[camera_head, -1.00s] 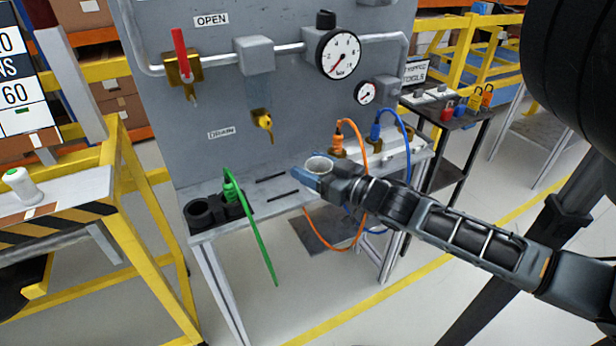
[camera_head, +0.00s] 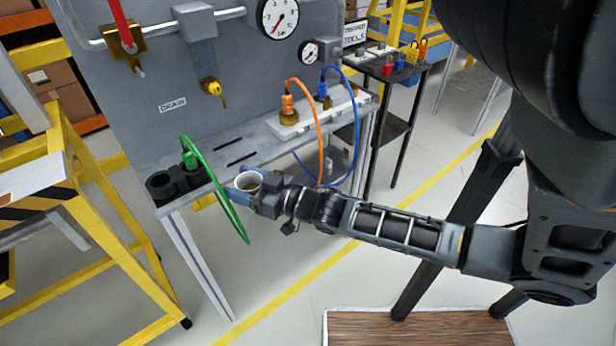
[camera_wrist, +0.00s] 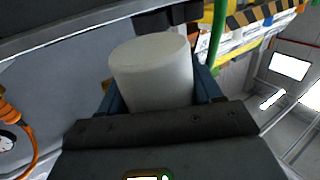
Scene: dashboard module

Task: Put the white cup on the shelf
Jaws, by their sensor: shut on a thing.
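The white cup (camera_head: 249,181) is in my gripper (camera_head: 246,184), whose blue fingers press on its sides. In the wrist view the cup (camera_wrist: 152,72) stands between the fingers of my gripper (camera_wrist: 156,92), partly hidden by the gripper body. The ledge is one shelf-like surface. A black stand (camera_head: 385,133) at the right has a lower shelf.
A green hose (camera_head: 222,195) hangs close to the left of the cup. A black double holder (camera_head: 175,183) sits at the ledge's left end. Orange (camera_head: 318,130) and blue hoses (camera_head: 356,115) loop down at the right. A yellow-framed bench (camera_head: 110,215) stands left.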

